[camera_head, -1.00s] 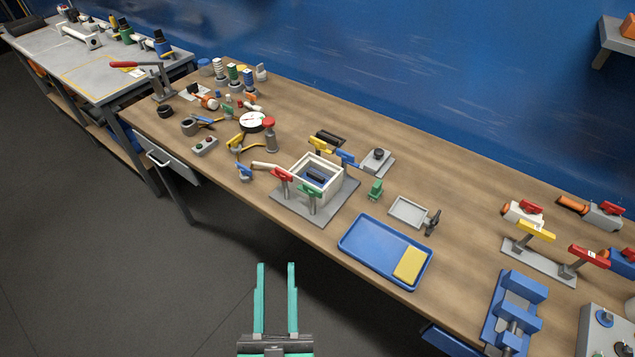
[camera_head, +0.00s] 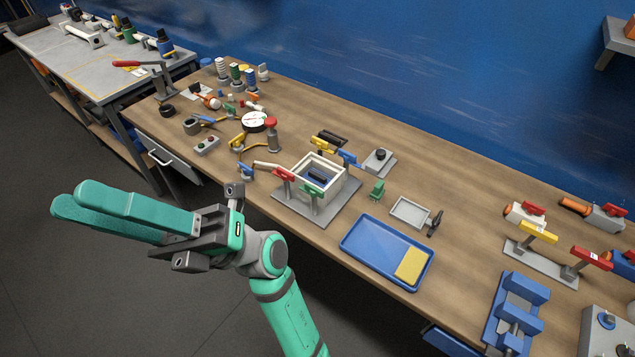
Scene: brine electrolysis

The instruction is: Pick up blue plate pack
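A blue piece with a dark bar across it (camera_head: 316,176), which looks like the blue plate pack, sits inside an open white square frame (camera_head: 299,184) on a grey base plate. Its lower part is hidden by the frame walls. Red, green, yellow and blue clamp handles stand around the frame. My gripper (camera_head: 72,199) is at the left, over the floor in front of the bench and well away from the frame. Its two green fingers point left, seen from the side, apart and with nothing between them.
A blue tray (camera_head: 370,253) with a yellow pad (camera_head: 411,266) lies near the bench's front edge. A small grey tray (camera_head: 409,212), a green clip (camera_head: 377,189) and a gauge (camera_head: 254,122) are near the frame.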

